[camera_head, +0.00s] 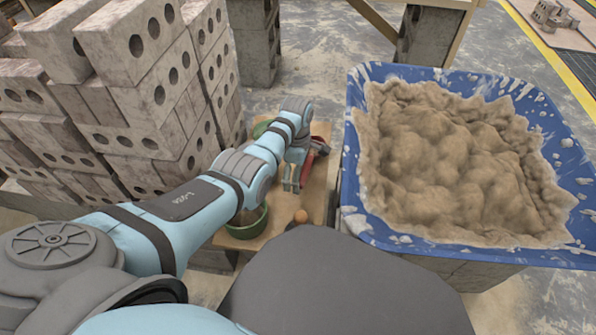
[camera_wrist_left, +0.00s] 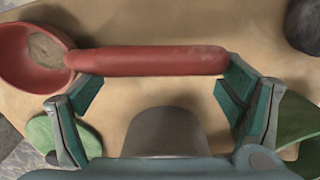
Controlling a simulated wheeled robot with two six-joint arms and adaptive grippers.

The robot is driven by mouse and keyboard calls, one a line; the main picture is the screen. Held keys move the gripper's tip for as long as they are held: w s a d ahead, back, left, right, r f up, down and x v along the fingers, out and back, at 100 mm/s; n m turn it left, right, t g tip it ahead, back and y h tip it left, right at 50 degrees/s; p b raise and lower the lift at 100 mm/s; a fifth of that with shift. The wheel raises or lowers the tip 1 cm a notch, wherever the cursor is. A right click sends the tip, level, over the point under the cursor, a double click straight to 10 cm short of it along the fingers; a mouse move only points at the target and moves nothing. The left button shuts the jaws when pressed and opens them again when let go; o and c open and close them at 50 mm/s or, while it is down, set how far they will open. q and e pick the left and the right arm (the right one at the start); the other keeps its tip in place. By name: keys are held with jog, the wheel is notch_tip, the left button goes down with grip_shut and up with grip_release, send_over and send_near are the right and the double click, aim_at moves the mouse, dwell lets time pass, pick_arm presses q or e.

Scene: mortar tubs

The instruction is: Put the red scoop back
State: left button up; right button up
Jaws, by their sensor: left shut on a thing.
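The red scoop (camera_head: 309,160) is mostly hidden behind my left gripper in the head view. In the left wrist view the red scoop (camera_wrist_left: 150,61) lies crosswise, with its round bowl at the upper left and its handle reaching right. My left gripper (camera_head: 292,184) is over the wooden board (camera_head: 316,190). In the left wrist view my left gripper (camera_wrist_left: 160,85) has its fingers at either side of the handle and is shut on the scoop. Whether the scoop touches the board is hard to tell. My right gripper is not in view.
A green bowl (camera_head: 247,222) stands on the board below my left arm, and another green rim (camera_head: 262,129) shows behind the arm. A blue tub (camera_head: 352,190) of mortar stands right; stacked bricks (camera_head: 150,100) stand left.

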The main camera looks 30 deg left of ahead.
pick_arm(q)
jog(key=shift+f+b, duration=0.3)
jog(key=shift+f, duration=0.05)
jog(key=o, duration=1.8)
jog(key=shift+c, duration=0.2)
